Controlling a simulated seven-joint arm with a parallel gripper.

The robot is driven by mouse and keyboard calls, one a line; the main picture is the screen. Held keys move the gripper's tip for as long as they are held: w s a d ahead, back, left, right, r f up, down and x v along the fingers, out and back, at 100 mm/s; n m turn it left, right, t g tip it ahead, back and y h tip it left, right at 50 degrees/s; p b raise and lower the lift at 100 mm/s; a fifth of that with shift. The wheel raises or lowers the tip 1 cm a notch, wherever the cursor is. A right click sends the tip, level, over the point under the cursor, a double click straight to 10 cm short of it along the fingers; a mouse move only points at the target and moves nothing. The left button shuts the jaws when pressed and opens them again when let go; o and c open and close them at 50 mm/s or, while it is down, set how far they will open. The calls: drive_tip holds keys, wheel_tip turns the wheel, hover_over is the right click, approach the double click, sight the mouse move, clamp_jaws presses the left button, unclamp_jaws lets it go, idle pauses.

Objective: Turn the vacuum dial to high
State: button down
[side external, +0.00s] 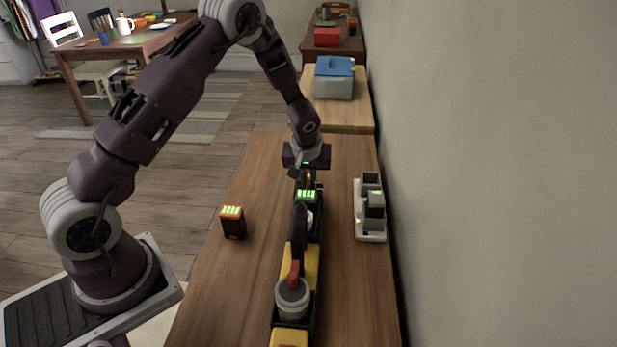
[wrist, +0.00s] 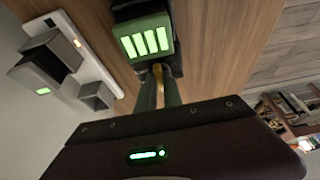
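The vacuum is a long black and yellow device (side external: 312,262) lying along the wooden table in the side view. A round grey dial (side external: 292,298) with a red pointer is on its near end; its setting marks cannot be read. A battery pack with green lit bars (side external: 306,195) is at its far end and also shows in the wrist view (wrist: 146,42). My gripper (side external: 308,181) points down at this far end, close to the battery and far from the dial. In the wrist view its dark fingers (wrist: 159,88) are close together by the battery; whether they grip anything is unclear.
A second battery (side external: 233,222) with lit bars stands left on the table (side external: 215,290). A white charging station (side external: 370,228) with grey blocks sits at right by the wall. A blue-lidded box (side external: 335,78) is on the table behind. Bare wood lies on both sides of the vacuum.

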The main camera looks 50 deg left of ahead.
idle(0.4)
drive_tip(key=m, duration=0.2)
drive_tip(key=m+t+h, duration=0.1)
drive_tip(key=m, duration=0.1)
drive_tip(key=shift+s+a+m+h, duration=0.2)
drive_tip(key=shift+m+h, duration=0.1)
drive_tip(key=shift+m, duration=0.1)
drive_tip(key=m, duration=0.1)
drive_tip(key=m+h, duration=0.1)
drive_tip(key=m, duration=0.2)
drive_tip(key=shift+a+h, duration=0.25)
drive_tip(key=shift+h, duration=0.15)
drive_tip(key=m, duration=0.2)
drive_tip(key=m+h, duration=0.1)
drive_tip(key=m, duration=0.2)
drive_tip(key=shift+w+a+h, duration=0.1)
drive_tip(key=shift+a+h, duration=0.05)
drive_tip(key=shift+h, duration=0.15)
drive_tip(key=shift+w+a+m+g+h, duration=0.1)
drive_tip(key=shift+m+g+h, duration=0.2)
drive_tip(key=shift+m, duration=0.75)
drive_tip(key=shift+a+m+g+h, duration=0.1)
drive_tip(key=shift+m+h, duration=0.3)
drive_tip(key=shift+m, duration=0.65)
drive_tip(key=c, duration=1.5)
unclamp_jaws()
drive_tip(key=shift+d, duration=0.1)
